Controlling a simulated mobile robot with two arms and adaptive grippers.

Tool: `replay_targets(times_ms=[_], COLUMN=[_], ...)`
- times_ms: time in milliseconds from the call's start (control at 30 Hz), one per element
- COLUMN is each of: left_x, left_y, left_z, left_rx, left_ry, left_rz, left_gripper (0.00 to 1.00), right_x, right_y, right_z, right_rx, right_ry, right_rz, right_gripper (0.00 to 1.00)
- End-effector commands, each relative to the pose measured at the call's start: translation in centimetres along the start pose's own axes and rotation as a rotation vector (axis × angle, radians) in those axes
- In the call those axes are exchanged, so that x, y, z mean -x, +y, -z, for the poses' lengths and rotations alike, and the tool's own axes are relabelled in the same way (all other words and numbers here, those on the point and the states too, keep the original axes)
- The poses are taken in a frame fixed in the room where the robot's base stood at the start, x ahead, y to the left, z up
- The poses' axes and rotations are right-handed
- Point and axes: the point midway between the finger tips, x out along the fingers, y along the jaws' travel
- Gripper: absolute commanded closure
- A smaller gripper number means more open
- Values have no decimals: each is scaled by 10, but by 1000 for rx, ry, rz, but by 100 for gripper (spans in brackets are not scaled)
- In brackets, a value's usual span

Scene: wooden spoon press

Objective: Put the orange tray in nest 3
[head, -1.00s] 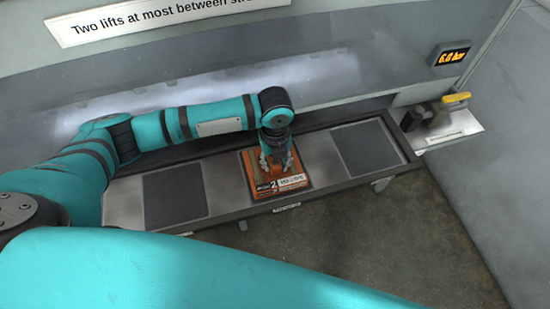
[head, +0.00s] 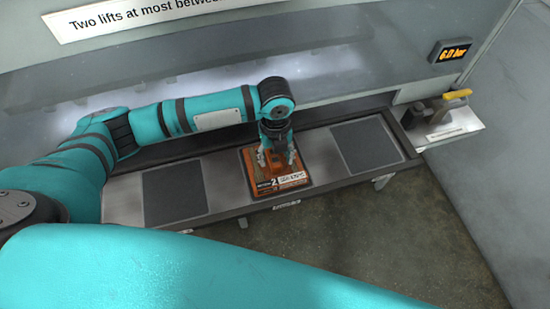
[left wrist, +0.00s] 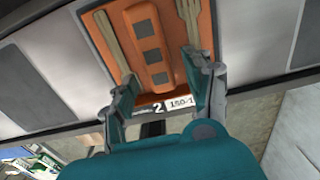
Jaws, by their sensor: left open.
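The orange tray (head: 298,178) lies flat at the middle place of the long bench, with a label reading 2 at its front edge. In the left wrist view the tray (left wrist: 205,22) carries two wooden utensils (left wrist: 118,42) and a raised orange bar (left wrist: 153,45) with dark squares. My left gripper (head: 276,160) points down over the tray. Its fingers (left wrist: 160,70) are open, one on each side of the bar's near end; I cannot tell whether they touch it. Dark pads lie left (head: 174,192) and right (head: 366,147) of the tray; no number shows on either.
A sign (head: 130,18) and a lit display reading 6.0 bar (head: 453,53) are on the back structure. A device with a yellow handle (head: 457,95) stands beyond the bench's right end. The bench has a dark raised rim (head: 345,187). My teal arm fills the foreground.

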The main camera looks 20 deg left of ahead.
Motion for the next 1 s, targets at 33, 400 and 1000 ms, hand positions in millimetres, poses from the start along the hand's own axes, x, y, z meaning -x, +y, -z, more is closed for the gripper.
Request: replay_targets(times_ms=[33,400,1000], left_x=[8,83,104], left_y=[-1,0,0], left_z=[-1,-1,0], left_rx=[-2,0,1], left_ry=[-4,-4,0], left_rz=[4,2,-1], left_gripper=[48,48,48], right_x=[-5,-21,-23], right_y=[-1,-5,-5], right_z=[0,-1,-2], right_rx=[0,0,0], right_ry=[0,1,0], right_rz=[1,6,5], right_gripper=[48,48,48])
